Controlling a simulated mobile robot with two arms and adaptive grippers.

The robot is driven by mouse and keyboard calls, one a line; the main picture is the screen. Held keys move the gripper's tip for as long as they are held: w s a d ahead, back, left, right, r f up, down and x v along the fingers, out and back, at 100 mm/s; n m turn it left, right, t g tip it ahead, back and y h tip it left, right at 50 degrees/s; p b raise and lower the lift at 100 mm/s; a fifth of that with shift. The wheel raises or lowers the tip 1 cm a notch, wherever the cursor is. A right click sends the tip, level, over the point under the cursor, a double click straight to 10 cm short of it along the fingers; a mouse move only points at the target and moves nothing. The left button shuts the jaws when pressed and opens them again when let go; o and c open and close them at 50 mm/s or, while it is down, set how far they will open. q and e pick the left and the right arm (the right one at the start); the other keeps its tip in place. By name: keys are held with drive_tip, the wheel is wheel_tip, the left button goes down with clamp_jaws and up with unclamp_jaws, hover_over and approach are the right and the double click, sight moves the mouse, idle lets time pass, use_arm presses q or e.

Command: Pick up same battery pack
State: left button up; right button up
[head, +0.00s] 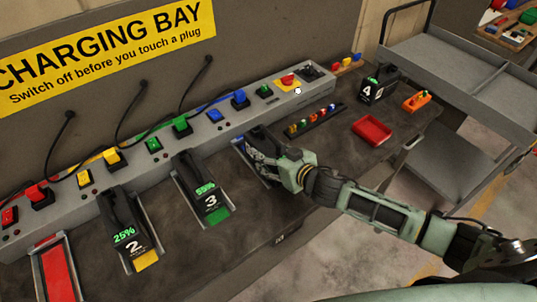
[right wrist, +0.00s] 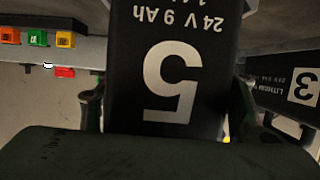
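A black battery pack marked 5 (right wrist: 170,75) fills the middle of the right wrist view, its print upside down. In the head view this pack (head: 259,136) sits at the fourth bay from the left, largely hidden by my right gripper (head: 264,157). In the right wrist view the fingers of my right gripper (right wrist: 168,112) stand on both sides of the pack, very close to its edges. Whether they press on it cannot be told. Pack 2 (head: 122,222) and pack 3 (head: 197,180) sit in cradles to the left. My left gripper is not in view.
A grey charging strip (head: 220,117) with coloured plugs and switches runs behind the cradles. An empty red cradle (head: 57,275) is at the left. Pack 4 (head: 378,86), a red tray (head: 372,130) and an orange holder (head: 417,101) stand right. A grey cart (head: 460,68) is beyond.

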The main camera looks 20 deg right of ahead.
drive_tip(key=shift+a, duration=0.1)
clamp_jaws()
drive_tip(key=shift+w+r, duration=0.15)
drive_tip(key=shift+r, duration=0.15)
